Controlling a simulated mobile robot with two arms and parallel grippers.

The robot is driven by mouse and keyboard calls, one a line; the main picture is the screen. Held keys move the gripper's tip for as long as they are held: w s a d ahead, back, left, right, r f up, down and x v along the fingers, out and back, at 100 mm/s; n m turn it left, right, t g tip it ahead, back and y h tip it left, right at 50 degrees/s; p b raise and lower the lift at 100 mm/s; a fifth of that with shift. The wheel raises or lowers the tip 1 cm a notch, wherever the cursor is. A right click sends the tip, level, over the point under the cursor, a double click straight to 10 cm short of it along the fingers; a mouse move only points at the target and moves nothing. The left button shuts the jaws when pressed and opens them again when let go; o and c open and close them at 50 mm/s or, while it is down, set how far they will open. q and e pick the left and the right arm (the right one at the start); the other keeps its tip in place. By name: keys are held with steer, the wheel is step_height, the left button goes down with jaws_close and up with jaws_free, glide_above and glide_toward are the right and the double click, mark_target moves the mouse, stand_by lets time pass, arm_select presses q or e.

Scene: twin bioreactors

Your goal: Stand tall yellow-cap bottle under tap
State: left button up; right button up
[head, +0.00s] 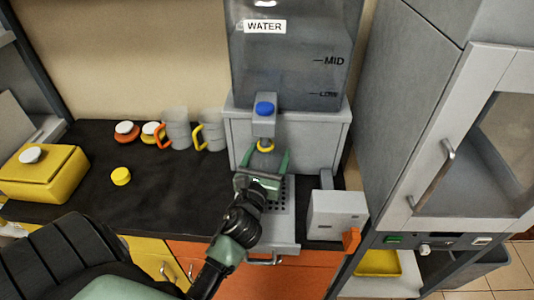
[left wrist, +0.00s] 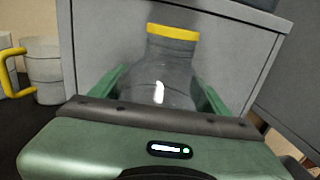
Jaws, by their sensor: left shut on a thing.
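A clear bottle with a yellow ring at its neck (head: 266,147) is below the front of the tap (head: 264,128), which has a blue button on top. My left gripper (head: 264,163) is shut on the bottle, with a green finger on each side of it. In the left wrist view the clear bottle (left wrist: 160,75) looks upright between the fingers. Its base is hidden by my gripper, so I cannot tell whether it touches the perforated drip tray (head: 284,222). A loose yellow cap (head: 121,176) lies on the dark counter. My right gripper is not in view.
The water tank (head: 290,60) stands on a grey housing (head: 325,135). Mugs (head: 210,130) and white-topped caps (head: 127,130) stand to the left, near a yellow box (head: 45,172). A grey device (head: 337,214) sits right of the tray. A tall cabinet (head: 405,110) bounds the right.

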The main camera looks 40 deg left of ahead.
arm_select(q)
steer(key=shift+s+d+r, duration=0.15)
steer(key=shift+s, duration=0.25)
steer(key=shift+s+d+r, duration=0.1)
steer(key=shift+s+d, duration=0.05)
steer(key=shift+s, duration=0.2)
steer(key=shift+w+f, duration=0.2)
steer(key=shift+f, duration=0.05)
steer(key=o, duration=1.9)
steer(key=shift+o, duration=0.2)
steer(key=shift+s+r, duration=0.1)
steer(key=shift+r, duration=0.05)
steer(key=shift+s+d, duration=0.1)
steer(key=b+v, duration=0.3)
steer(key=v, duration=0.8)
steer(key=shift+s, duration=0.4)
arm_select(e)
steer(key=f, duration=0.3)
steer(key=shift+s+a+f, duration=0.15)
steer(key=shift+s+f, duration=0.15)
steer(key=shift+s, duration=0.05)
arm_select(q)
steer(key=shift+d, duration=0.1)
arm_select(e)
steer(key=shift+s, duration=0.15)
